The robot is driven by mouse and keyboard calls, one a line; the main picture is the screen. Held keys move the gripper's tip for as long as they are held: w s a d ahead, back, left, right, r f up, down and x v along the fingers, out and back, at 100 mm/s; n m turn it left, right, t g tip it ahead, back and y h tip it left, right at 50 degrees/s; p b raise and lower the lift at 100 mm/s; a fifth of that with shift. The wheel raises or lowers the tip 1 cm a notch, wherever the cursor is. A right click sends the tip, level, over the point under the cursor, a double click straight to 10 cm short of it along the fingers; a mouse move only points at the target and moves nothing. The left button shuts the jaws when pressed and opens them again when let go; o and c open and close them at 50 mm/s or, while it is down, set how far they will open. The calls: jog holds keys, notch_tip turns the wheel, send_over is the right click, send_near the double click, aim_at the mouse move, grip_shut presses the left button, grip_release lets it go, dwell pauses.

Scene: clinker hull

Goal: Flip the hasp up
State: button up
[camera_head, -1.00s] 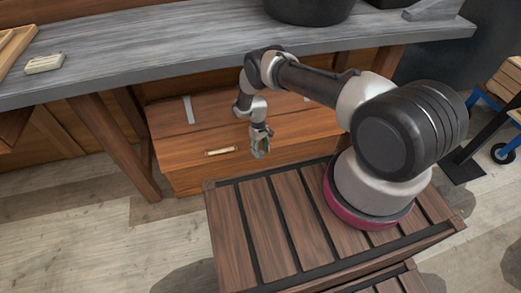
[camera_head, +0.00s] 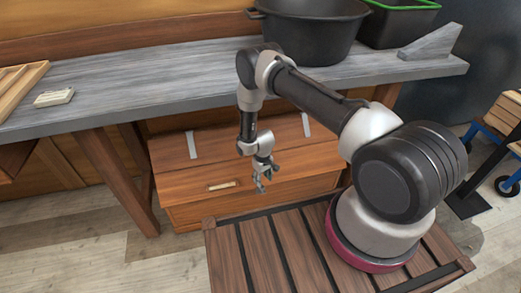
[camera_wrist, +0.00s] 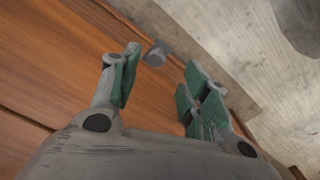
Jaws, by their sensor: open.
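A brown wooden chest (camera_head: 200,165) stands under the workbench, with two pale metal strips on its lid and a light handle-like piece (camera_head: 222,186) on the side facing me. My gripper (camera_head: 262,184) hangs open, fingers down, at the chest's near side, right of that piece. In the wrist view, my two green-padded fingers (camera_wrist: 162,64) are apart. A small grey metal piece (camera_wrist: 155,53), perhaps the hasp, shows at the chest's edge, just beyond the fingertips and closer to the left finger. I cannot tell whether they touch. In the head view my gripper hides that spot.
The grey workbench top (camera_head: 180,85) overhangs the chest, with a bench leg (camera_head: 118,180) at its left. A black pot (camera_head: 312,30) and a green-rimmed dark crate (camera_head: 398,20) stand on the bench. A pale block (camera_head: 54,97) lies at left. Floor is open at lower left.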

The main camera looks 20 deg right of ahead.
notch_tip(320, 180, up, 20)
jog(key=s+a+m+t, duration=0.1)
jog(key=m, duration=0.3)
jog(key=shift+s+a+r+t+y, duration=0.2)
jog(key=shift+t+y, duration=0.1)
jog(key=shift+t, duration=0.1)
